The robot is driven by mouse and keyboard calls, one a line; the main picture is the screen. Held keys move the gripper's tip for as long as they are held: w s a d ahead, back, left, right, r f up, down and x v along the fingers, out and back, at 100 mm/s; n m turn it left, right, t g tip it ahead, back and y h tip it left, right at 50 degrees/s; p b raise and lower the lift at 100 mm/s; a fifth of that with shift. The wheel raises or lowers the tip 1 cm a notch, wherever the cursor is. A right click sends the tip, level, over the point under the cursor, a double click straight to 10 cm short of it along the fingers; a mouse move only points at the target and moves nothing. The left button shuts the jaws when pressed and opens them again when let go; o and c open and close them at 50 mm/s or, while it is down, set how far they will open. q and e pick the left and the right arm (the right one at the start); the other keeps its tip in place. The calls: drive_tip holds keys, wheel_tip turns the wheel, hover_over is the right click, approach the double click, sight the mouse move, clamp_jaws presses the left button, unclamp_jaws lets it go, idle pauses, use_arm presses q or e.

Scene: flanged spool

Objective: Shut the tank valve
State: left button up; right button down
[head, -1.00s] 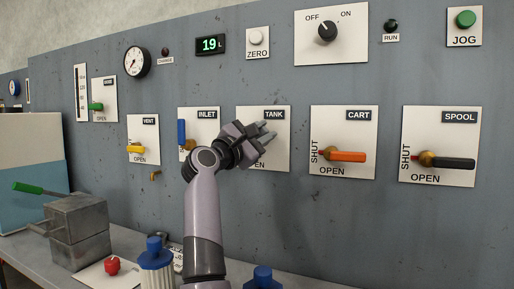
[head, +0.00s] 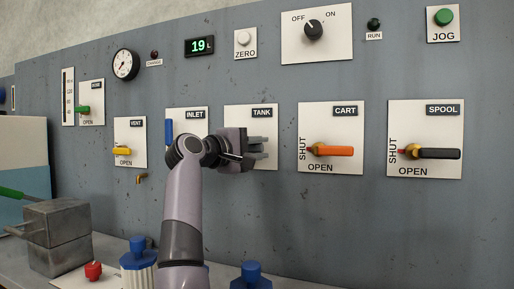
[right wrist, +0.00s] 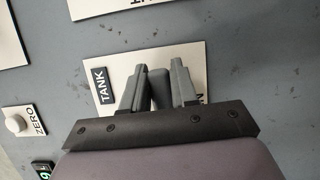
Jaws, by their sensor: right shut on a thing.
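The TANK plate (head: 236,114) is on the grey wall panel, between the INLET and CART plates. It also shows in the right wrist view (right wrist: 188,60). My right gripper (head: 264,147) is in front of this plate, its fingers level and pointing right. In the right wrist view the gripper (right wrist: 160,85) is shut on the grey tank valve handle (right wrist: 161,92), which lies between the two fingers. The valve's hub and most of the plate's lettering are hidden behind the gripper. My left gripper is not in view.
The INLET valve's blue handle (head: 168,133) stands upright just left of my wrist. The CART valve's orange handle (head: 333,151) and the SPOOL valve's black handle (head: 438,154) lie level to the right. Blue-capped items (head: 137,252) stand on the bench below.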

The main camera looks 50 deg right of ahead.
sight(255, 149)
drive_tip(key=shift+f, duration=0.15)
idle(0.4)
drive_tip(key=c, duration=1)
unclamp_jaws()
drive_tip(key=shift+o, duration=0.2)
drive_tip(key=a, duration=0.6)
drive_tip(key=shift+w+a, duration=0.3)
drive_tip(key=shift+w, duration=0.1)
drive_tip(key=shift+a, duration=0.25)
